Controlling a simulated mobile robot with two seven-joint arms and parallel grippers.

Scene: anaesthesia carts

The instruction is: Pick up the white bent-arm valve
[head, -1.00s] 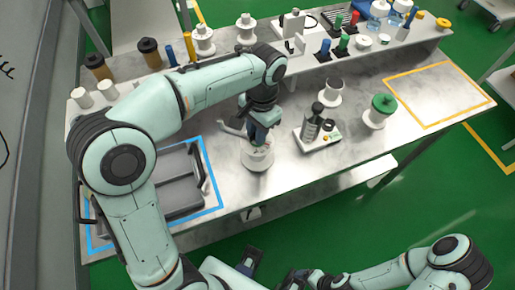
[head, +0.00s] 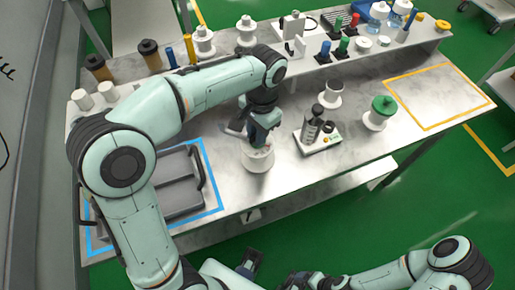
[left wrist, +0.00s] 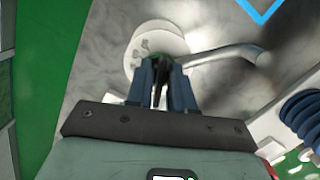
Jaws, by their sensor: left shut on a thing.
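My left gripper (head: 262,140) points down over the bench, shut on the dark stem of the white bent-arm valve. The valve's pale bent arm (left wrist: 225,52) reaches right from the fingers in the left wrist view, and shows partly left of the gripper (head: 236,127) in the head view. A white round body with small holes (head: 257,160) is directly under the fingers; it also shows in the left wrist view (left wrist: 155,42). I cannot tell whether it touches the bench. The fingers hide the grip point. My right gripper (head: 292,281) is low at the bottom edge, partly cut off.
A grey tray (head: 180,205) lies inside the blue outline at left. A small device with a grey cylinder (head: 318,136) and a green-topped spool (head: 379,112) stand to the right. Bottles and fittings line the back shelf. The yellow-outlined area (head: 440,95) is clear.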

